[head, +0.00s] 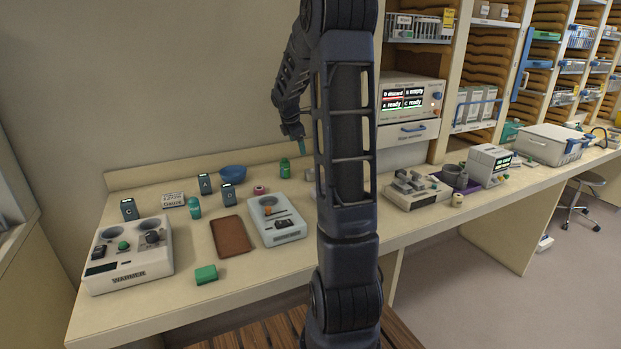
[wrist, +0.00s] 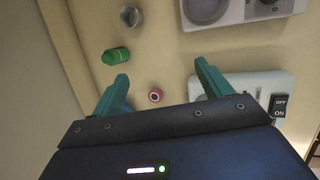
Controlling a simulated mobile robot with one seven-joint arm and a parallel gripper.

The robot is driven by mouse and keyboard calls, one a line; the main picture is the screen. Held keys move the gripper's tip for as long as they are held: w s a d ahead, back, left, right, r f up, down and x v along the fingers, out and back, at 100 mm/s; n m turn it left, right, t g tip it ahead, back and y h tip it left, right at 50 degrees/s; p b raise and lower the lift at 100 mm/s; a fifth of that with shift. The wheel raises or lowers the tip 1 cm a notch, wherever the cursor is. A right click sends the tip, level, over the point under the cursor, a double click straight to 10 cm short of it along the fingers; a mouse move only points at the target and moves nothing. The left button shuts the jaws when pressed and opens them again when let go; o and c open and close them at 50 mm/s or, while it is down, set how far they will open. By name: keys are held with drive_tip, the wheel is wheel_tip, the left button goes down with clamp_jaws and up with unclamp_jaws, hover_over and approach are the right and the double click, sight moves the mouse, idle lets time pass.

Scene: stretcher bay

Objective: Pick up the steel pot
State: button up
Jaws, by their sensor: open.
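A small round grey metal cup or pot (wrist: 131,16) stands near the top edge of the wrist view; it looks like the steel pot. In the head view a small grey thing (head: 309,174) shows just left of my arm, partly hidden by it, and may be the same one. My gripper (wrist: 163,80) is open and empty, its teal fingers apart above the bench. In the head view my gripper (head: 301,146) hangs above the back of the bench. The pot lies beyond the fingertips, not between them.
A green bottle (wrist: 116,56) and a pink round item (wrist: 156,95) are close to the fingers. A white device (head: 277,220), brown tray (head: 230,236), blue bowl (head: 232,172) and warmer (head: 128,256) crowd the bench. Dark grey vessels (head: 450,173) stand farther right.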

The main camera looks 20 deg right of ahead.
sight(310, 175)
drive_tip(key=w+d+f+n, duration=0.2)
drive_tip(key=w+d+f, duration=0.1)
drive_tip(key=f, duration=0.3)
drive_tip(key=w+d+f+n, duration=0.2)
drive_tip(key=w+d+f, duration=0.2)
drive_tip(key=w+f, duration=0.1)
drive_tip(key=w+d+f+n, duration=0.3)
drive_tip(key=w+f, duration=0.2)
drive_tip(key=f, duration=0.2)
drive_tip(key=shift+d+f+g, duration=0.15)
drive_tip(key=shift+d+g, duration=0.1)
drive_tip(key=shift+g, duration=0.05)
drive_tip(key=shift+d+x, duration=0.2)
drive_tip(key=shift+x, duration=1.1)
drive_tip(key=shift+d+x, duration=0.2)
drive_tip(key=shift+x, duration=1.15)
drive_tip(key=shift+w+r, duration=0.15)
drive_tip(key=shift+r, duration=0.05)
drive_tip(key=c, duration=1.1)
